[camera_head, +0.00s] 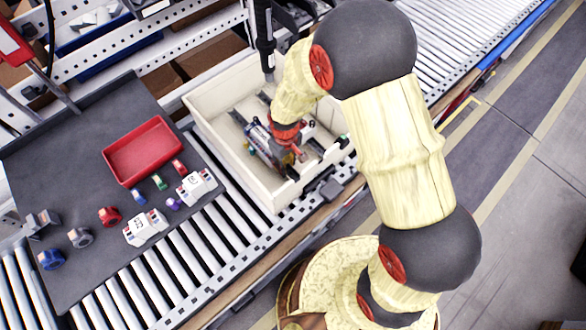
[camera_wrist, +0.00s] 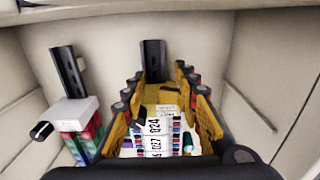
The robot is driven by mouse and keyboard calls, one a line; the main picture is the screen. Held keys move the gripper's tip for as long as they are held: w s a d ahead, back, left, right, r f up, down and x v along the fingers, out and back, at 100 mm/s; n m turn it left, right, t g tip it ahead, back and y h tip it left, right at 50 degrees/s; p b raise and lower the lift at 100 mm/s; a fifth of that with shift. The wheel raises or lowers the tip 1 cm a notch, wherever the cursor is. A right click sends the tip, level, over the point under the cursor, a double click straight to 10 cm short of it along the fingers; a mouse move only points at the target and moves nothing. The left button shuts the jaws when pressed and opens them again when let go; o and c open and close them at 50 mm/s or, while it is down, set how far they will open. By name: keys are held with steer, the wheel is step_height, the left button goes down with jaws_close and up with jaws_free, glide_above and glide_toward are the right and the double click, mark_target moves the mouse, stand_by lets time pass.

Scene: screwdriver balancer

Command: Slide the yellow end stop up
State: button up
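My gripper (camera_head: 288,145) reaches down into a cream box (camera_head: 222,128). In the wrist view its two orange-yellow fingers (camera_wrist: 160,84) stand apart, one on each side of a row of white modules (camera_wrist: 158,128) with printed labels such as 024 and 027. A dark rail (camera_wrist: 153,58) runs on beyond the fingertips. A small yellow patch (camera_wrist: 165,97) shows between the fingers at the far end of the modules; I cannot tell whether it is the end stop. I cannot tell whether the fingers touch anything. In the head view my gripper hides much of the assembly.
A second rail (camera_wrist: 68,72) with a grey-white part and coloured blocks (camera_wrist: 82,138) lies left of the fingers. The box walls stand close around. Outside, a red tray (camera_head: 143,152) and several loose parts lie on a dark board (camera_head: 75,165) over a roller conveyor.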

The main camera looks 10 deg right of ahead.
steer(key=shift+o, duration=0.7)
steer(key=shift+r, duration=0.1)
steer(key=shift+r+p, duration=0.8)
steer(key=shift+r, duration=0.15)
step_height(320, 180, up, 12)
steer(key=p, duration=0.8)
steer(key=shift+s+d+f, duration=0.2)
steer(key=shift+s+d, duration=0.05)
steer(key=shift+s, duration=0.15)
